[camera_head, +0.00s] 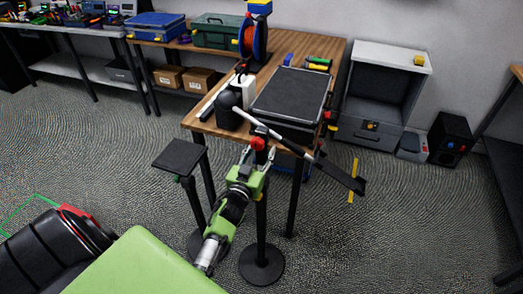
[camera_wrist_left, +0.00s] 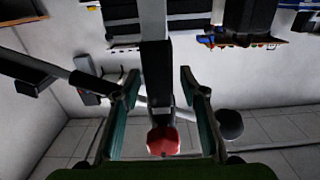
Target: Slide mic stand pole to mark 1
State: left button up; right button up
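The mic stand's upright black pole (camera_head: 261,215) rises from a round black base (camera_head: 262,265) on the carpet. A red knob (camera_head: 258,143) sits near its top, below a slanted boom (camera_head: 285,138) with a dark far end. My left gripper (camera_head: 257,156), green, is just below the red knob. In the left wrist view its teal fingers (camera_wrist_left: 159,80) stand apart, with the dark pole (camera_wrist_left: 157,70) and red knob (camera_wrist_left: 163,141) showing between them. Contact with the pole cannot be told. A yellow strip (camera_head: 353,181) shows near the boom's dark end; no readable mark 1 shows. My right gripper is not in view.
A wooden table (camera_head: 300,44) stands close behind the stand, carrying a dark flat case (camera_head: 291,95) and a cable reel (camera_head: 253,38). A second stand with a square black top (camera_head: 180,157) is just left. A grey cabinet (camera_head: 372,125) stands right.

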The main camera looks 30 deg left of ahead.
pick_arm(q)
jog(key=shift+s+f, duration=0.1)
jog(key=shift+s+d, duration=0.1)
jog(key=shift+s, duration=0.15)
jog(key=v, duration=1.1)
jog(key=shift+s+d, duration=0.1)
jog(key=shift+s, duration=0.05)
